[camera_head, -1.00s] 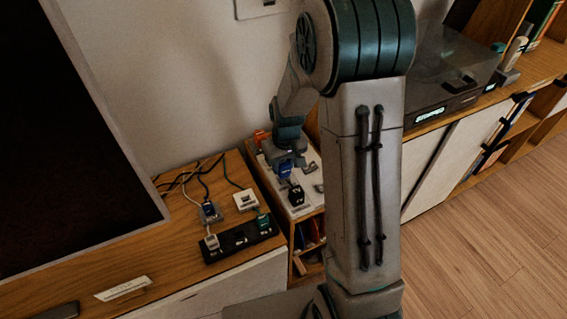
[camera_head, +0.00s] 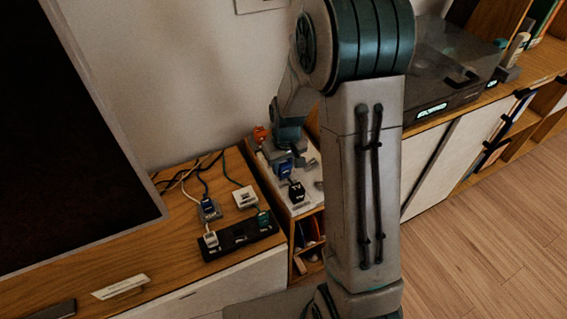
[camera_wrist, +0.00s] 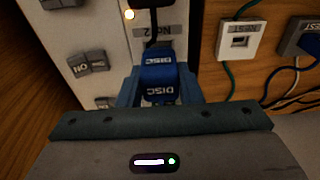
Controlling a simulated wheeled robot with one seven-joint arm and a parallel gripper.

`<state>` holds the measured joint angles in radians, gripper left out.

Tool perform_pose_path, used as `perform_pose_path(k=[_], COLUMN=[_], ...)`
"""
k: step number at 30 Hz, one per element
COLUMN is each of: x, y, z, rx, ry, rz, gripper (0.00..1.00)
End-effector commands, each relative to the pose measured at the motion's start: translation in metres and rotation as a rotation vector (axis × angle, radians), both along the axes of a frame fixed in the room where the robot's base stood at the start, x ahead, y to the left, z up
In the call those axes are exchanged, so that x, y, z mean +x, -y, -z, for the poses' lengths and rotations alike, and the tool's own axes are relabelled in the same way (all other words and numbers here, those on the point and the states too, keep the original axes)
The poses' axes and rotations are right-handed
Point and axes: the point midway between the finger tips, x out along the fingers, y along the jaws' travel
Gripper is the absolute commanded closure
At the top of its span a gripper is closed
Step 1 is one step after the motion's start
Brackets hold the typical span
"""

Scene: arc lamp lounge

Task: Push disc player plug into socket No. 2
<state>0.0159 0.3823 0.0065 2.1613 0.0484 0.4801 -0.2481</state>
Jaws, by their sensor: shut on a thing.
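My gripper (camera_wrist: 160,88) is shut on the blue plug (camera_wrist: 158,82) marked DISC, with one finger on each side of it. In the head view the gripper (camera_head: 284,158) and blue plug (camera_head: 285,171) are over the pale socket panel (camera_head: 305,206) at the back corner. A "NO 2" label (camera_wrist: 163,32) shows just beyond the plug. The socket face under the plug is hidden, so I cannot tell how deep the plug sits. A black plug (camera_head: 297,191) is on the panel in front of the blue one.
Grey switches (camera_wrist: 88,63) and a lit lamp (camera_wrist: 129,14) lie left of the label in the wrist view. A black strip (camera_head: 238,237) with plugs and cables lies on the wooden cabinet. An orange plug (camera_head: 261,133) stands at the panel's back.

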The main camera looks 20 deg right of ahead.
Motion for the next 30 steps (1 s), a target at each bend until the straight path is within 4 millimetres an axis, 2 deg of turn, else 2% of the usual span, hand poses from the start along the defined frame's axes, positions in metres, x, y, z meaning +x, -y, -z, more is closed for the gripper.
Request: perform_pose_path(k=[19,20,22,23,30], x=[0.000,0.000,0.000,0.000,0.000], y=[0.000,0.000,0.000,0.000,0.000], z=[0.017,0.017,0.016,0.016,0.016], rx=[0.000,0.000,0.000,0.000,0.000], ry=[0.000,0.000,0.000,0.000,0.000], rz=[0.000,0.000,0.000,0.000,0.000], gripper=[0.93,0.65,0.46,0.42,0.42])
